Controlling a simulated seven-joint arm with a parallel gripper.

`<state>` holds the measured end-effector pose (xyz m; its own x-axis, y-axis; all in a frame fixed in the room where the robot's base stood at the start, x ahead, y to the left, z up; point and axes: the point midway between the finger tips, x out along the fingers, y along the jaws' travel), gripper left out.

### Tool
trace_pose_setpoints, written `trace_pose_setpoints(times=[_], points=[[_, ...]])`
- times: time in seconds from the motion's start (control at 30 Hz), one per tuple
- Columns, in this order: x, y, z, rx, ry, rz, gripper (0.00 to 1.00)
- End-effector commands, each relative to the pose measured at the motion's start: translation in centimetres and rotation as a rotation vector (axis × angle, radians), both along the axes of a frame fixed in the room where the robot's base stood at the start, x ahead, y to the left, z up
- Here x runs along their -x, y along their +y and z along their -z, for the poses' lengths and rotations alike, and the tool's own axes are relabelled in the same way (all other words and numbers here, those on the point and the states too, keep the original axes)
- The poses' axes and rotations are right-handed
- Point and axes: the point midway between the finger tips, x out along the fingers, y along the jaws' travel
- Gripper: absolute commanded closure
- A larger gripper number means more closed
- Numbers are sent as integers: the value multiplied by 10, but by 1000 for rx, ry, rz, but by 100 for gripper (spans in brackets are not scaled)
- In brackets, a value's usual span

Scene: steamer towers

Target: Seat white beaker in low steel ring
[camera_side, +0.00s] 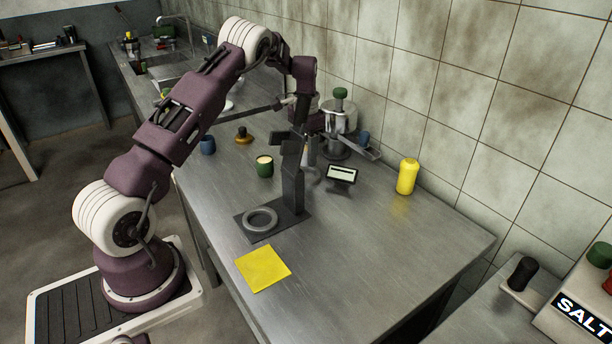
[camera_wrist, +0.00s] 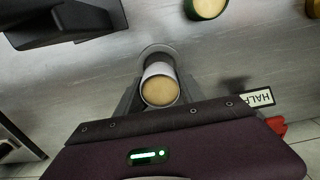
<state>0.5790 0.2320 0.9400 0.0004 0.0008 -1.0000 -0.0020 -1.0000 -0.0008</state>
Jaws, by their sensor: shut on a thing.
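The white beaker (camera_wrist: 160,72), with tan contents, is between the fingers of my gripper (camera_wrist: 158,95) in the wrist view. In the side view my gripper (camera_side: 308,142) is behind the dark post and shut on the beaker (camera_side: 310,157), which is partly hidden. A pale grey ring (camera_side: 313,174) shows on the counter under the beaker; whether the beaker touches it is unclear. A low steel ring (camera_side: 260,219) lies empty on the dark base plate of the post, nearer the camera and apart from the beaker.
The dark post (camera_side: 292,185) rises between the two rings. A green cup (camera_side: 265,168) stands left of the beaker, and a small sign (camera_side: 341,174) right of it. A yellow bottle (camera_side: 407,176) is farther right. A yellow sheet (camera_side: 263,268) lies in front; the right front counter is clear.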

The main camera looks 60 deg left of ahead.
Motion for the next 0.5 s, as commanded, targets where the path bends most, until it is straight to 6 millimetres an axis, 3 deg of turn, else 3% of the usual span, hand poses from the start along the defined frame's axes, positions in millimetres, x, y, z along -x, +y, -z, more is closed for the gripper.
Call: trace_pose_setpoints(times=[0.5], points=[[0, 0, 27, 1, 1, -1, 100]])
